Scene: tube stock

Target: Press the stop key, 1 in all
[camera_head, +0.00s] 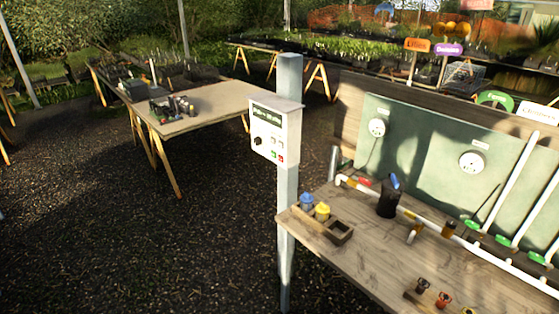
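A white control box (275,132) is fixed to a grey post (288,220) at the middle of the view. Its front has a dark display (270,116) at the top and a black knob (257,141) at the lower left. Small keys sit at the lower right of the front. One is red (281,159) and a green one is beside it; their labels are too small to read. Neither of my grippers is in view, and nothing covers the box front.
A wooden bench (365,250) stands right of the post, with a black cup (388,200), a small wooden tray (341,233), white pipes and valves on it. A green panel (425,140) with gauges stands behind. Another table (215,103) is at the back left. Open gravel lies left of the post.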

